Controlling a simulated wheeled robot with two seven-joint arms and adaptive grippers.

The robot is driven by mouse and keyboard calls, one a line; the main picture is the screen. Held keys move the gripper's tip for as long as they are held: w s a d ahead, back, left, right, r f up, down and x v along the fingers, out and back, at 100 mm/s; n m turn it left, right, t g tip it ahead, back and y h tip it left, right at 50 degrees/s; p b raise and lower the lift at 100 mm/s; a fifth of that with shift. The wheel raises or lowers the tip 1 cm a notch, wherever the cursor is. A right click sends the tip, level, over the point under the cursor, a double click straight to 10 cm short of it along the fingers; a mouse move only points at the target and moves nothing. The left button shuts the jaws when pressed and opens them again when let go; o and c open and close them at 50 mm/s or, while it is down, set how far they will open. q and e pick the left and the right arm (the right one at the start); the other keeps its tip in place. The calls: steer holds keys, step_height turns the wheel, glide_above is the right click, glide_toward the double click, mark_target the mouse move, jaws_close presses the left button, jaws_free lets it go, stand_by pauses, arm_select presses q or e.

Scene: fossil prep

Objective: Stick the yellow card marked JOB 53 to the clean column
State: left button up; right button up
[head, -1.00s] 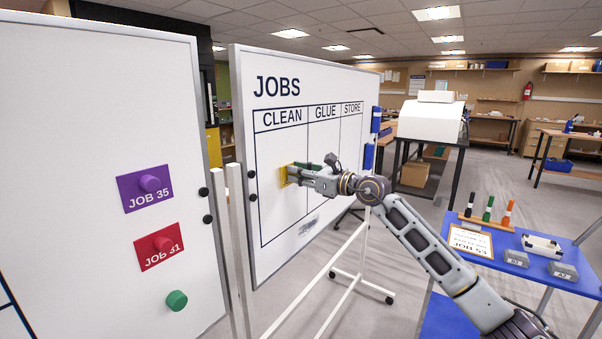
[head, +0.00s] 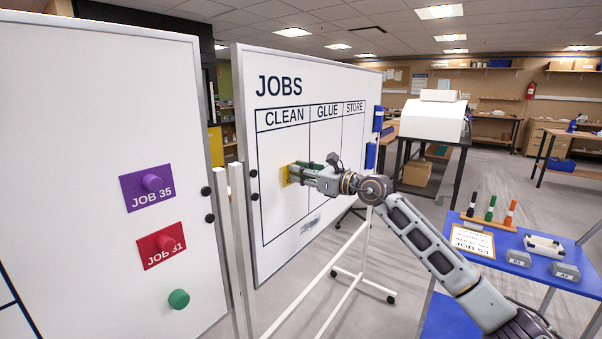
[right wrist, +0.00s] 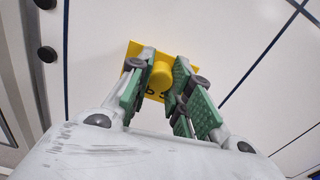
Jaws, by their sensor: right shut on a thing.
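The yellow card (head: 285,178) is at the clean column (head: 279,218) of the JOBS board, near mid-height. It also shows in the right wrist view (right wrist: 134,52), flat along the white board face; whether it touches cannot be told. Its round yellow knob (right wrist: 161,74) sits between the green pads of my right gripper (head: 298,173), which is shut on it. My left gripper is not in view.
A nearer whiteboard at left holds a purple JOB 35 card (head: 147,190), a red card (head: 161,246) and a green magnet (head: 179,299). The glue column (head: 325,145) is bare. A blue cart (head: 485,257) at right carries markers, a clipboard and grey blocks.

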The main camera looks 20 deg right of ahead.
steer(key=shift+o, duration=0.9)
steer(key=shift+w+a+p, duration=0.35)
steer(key=shift+w+a, duration=0.1)
steer(key=shift+w, duration=0.15)
stand_by(0.3)
stand_by(0.4)
steer(key=o, duration=0.8)
steer(key=shift+s, duration=0.1)
steer(key=shift+b+v, duration=1.65)
steer(key=shift+v, duration=1.8)
